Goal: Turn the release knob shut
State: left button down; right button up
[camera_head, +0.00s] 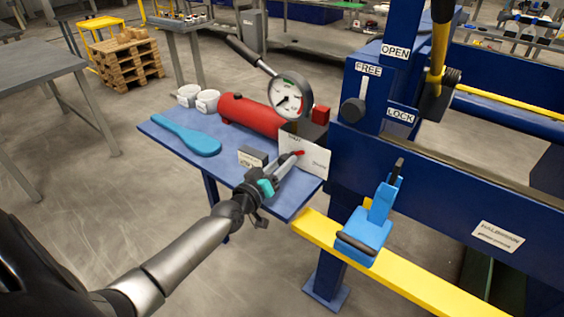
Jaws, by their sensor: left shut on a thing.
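The release knob (299,153) shows as a small red piece in front of a white plate (318,158) with small lettering, at the right edge of the blue shelf. My left gripper (291,161) reaches in from the lower left and is shut on the knob. The fingers cover part of the knob, and its exact angle is hard to tell. The plate is fixed at the near end of a red cylinder (252,116) with a round gauge (289,97) above it. My right gripper is not in view.
The blue shelf (225,176) carries a light blue paddle-shaped tool (187,136), white cups (207,100) and a small grey block (252,157). A long dark lever (250,54) rises behind the gauge. The blue press frame (440,190) and a yellow rail (400,283) bound the right side.

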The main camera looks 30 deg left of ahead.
pick_arm(q)
jog(key=n, duration=0.2)
jog(key=shift+a+n, duration=0.1)
jog(key=shift+n, duration=0.2)
jog(key=shift+n+h, duration=0.3)
jog(key=shift+n, duration=0.5)
jog(key=shift+n+b, duration=0.45)
jog(key=shift+n, duration=0.35)
jog(key=shift+n+g+h+b, duration=0.3)
jog(key=shift+n+b, duration=0.05)
jog(key=shift+n, duration=0.65)
jog(key=shift+a+n+b, duration=0.1)
jog(key=shift+n+b, duration=0.2)
jog(key=shift+n, duration=0.6)
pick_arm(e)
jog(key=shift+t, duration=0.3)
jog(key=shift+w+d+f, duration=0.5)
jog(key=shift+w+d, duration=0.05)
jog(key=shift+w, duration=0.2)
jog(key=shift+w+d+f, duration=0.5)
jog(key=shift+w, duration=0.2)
pick_arm(q)
jog(key=shift+h, duration=0.3)
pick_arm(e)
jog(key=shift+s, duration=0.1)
